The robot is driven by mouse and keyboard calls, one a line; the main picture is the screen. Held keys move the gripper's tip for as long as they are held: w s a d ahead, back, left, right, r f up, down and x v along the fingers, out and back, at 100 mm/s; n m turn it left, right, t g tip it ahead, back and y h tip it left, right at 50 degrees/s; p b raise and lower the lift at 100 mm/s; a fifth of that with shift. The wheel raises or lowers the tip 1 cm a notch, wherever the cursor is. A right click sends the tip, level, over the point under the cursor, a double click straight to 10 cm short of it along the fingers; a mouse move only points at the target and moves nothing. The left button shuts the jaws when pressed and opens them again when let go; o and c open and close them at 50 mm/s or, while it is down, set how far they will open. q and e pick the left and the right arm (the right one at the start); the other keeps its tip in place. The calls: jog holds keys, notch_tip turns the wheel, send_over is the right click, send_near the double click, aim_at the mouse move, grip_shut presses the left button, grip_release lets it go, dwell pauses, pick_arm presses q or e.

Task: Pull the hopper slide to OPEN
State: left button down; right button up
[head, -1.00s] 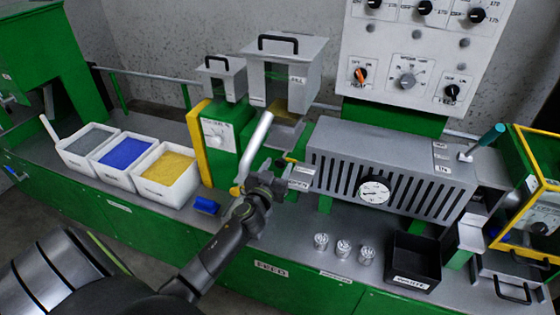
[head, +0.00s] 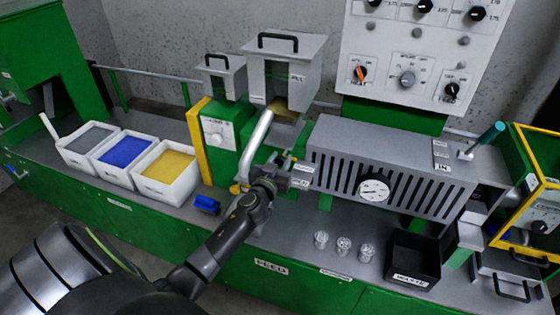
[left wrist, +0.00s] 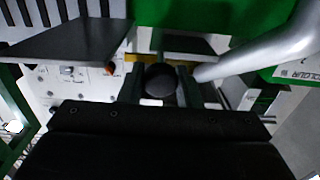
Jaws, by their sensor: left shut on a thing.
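The grey feed hopper (head: 283,78) with a black top handle stands behind my left gripper (head: 277,168). In the left wrist view, a round black knob (left wrist: 160,82) sits between the fingers of my left gripper (left wrist: 160,90), which is shut on it. Small labelled plates (head: 302,176) are right beside the gripper; their lettering is too small to read. The gripper hides the knob and most of the slide in the head view. A bent silver tube (head: 257,136) rises just left of the gripper. My right gripper is not in view.
White bins hold grey, blue (head: 125,152) and yellow (head: 168,166) pellets at the left. A slotted grey barrel cover (head: 395,150) with a dial lies close right of the gripper. Several clear cups (head: 343,246) and a black waste box (head: 412,262) stand at the front.

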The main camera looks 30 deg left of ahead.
pick_arm(q)
jog(key=shift+b+v, duration=0.5)
jog(key=shift+v, duration=2.65)
jog(key=shift+f, duration=0.15)
jog(key=c, duration=1.5)
grip_release()
jog(key=o, duration=0.4)
jog(key=shift+s, duration=0.15)
jog(key=shift+b+v, duration=1.95)
jog(key=shift+v, duration=6.8)
